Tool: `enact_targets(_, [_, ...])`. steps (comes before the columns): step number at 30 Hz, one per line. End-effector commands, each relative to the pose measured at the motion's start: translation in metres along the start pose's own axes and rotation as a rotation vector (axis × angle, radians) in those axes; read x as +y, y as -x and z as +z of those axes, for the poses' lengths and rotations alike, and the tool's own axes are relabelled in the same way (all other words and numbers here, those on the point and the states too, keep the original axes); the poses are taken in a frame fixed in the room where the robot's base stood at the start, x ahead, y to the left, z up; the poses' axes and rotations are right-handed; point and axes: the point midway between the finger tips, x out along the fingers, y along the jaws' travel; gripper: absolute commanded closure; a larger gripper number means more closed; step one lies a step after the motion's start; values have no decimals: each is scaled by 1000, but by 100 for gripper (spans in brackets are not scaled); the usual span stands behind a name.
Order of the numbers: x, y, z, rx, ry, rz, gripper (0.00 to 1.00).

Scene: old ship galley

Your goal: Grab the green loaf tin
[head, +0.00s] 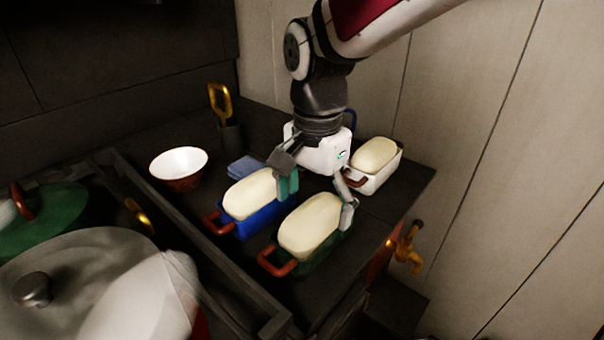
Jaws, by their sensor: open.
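The green loaf tin (322,262) stands near the front edge of the dark counter, with a pale loaf (309,225) rising above its rim and a reddish-brown handle (277,261) at its near left end. My gripper (318,198) is open over the far part of this tin. One finger is on the left, between the green tin and the blue tin; the other is at the right side of the loaf. I cannot tell whether either finger touches. The far end of the green tin is hidden by my gripper.
A blue loaf tin (262,221) with a loaf stands close on the left. A white loaf tin (379,179) is behind right. A white bowl (179,168), a blue cloth-like item (245,167) and a utensil holder (230,137) stand further left. A brass tap (407,247) sticks out at right.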

Motion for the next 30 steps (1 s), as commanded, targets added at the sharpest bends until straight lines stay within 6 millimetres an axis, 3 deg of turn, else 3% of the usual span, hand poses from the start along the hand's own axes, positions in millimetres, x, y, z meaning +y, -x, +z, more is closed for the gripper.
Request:
enact_targets(10, [6,-45,6,-1,0,2,12])
enact_targets(20, [5,-50,6,0,0,0,12])
enact_targets(27, [6,-50,6,0,0,0,66])
enact_targets(30, [5,-50,6,1,0,-1,82])
